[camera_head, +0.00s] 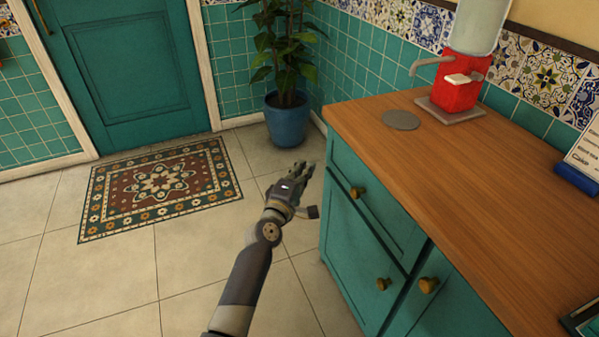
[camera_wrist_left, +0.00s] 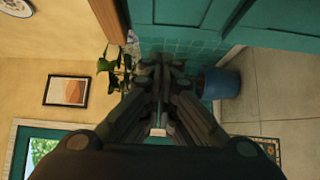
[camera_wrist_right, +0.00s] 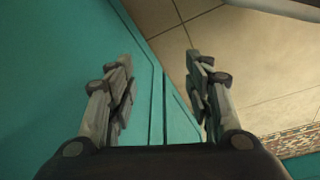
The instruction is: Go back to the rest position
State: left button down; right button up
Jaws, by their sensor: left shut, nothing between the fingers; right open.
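My left gripper (camera_head: 300,174) is stretched out over the floor, to the left of the counter's teal front. In the left wrist view its fingers (camera_wrist_left: 158,75) are closed together with nothing between them. My right gripper (camera_wrist_right: 162,75) shows only in its own wrist view, where its fingers stand wide apart and empty in front of teal cabinet doors and floor tiles. The red samovar (camera_head: 458,82) with a pale grey upper part stands on a square base at the back of the counter. No teapot can be made out.
The wooden counter (camera_head: 440,170) runs along the right, its teal cabinet with brass knobs close to my left gripper. A round grey disc (camera_head: 401,120) lies on it. A potted plant in a blue pot (camera_head: 287,122) stands in the corner. A patterned rug (camera_head: 160,188) lies before the door.

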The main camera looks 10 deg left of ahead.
pick_arm(q)
jog(key=s+f+m+g, duration=0.9)
jog(key=s+f+m, duration=0.2)
jog(key=s+f, duration=1.1)
jog(key=s+a+f+m+g+y+p, duration=0.1)
jog(key=s+f+p, duration=0.4)
jog(key=s, duration=0.8)
jog(key=s+a+f+m+g+y+p, duration=0.1)
jog(key=s+a+f+m+g+p, duration=0.2)
jog(key=s, duration=1.1)
jog(key=s+a+f+m+g+y+p, duration=0.1)
jog(key=s+a+f+m+g+p, duration=0.2)
jog(key=s+a+f+p, duration=0.4)
jog(key=s+p, duration=0.3)
jog(key=s, duration=0.3)
jog(key=shift+s+f+g, duration=0.2)
jog(key=shift+s+g, duration=0.1)
pick_arm(e)
jog(key=s+d+f+g, duration=0.1)
jog(key=s+f, duration=0.3)
jog(key=s, duration=0.6)
jog(key=s+d+f, duration=0.2)
jog(key=s+f, duration=0.1)
jog(key=s, duration=0.6)
jog(key=shift+s+d+f+g, duration=0.2)
jog(key=shift+s+f+g, duration=0.2)
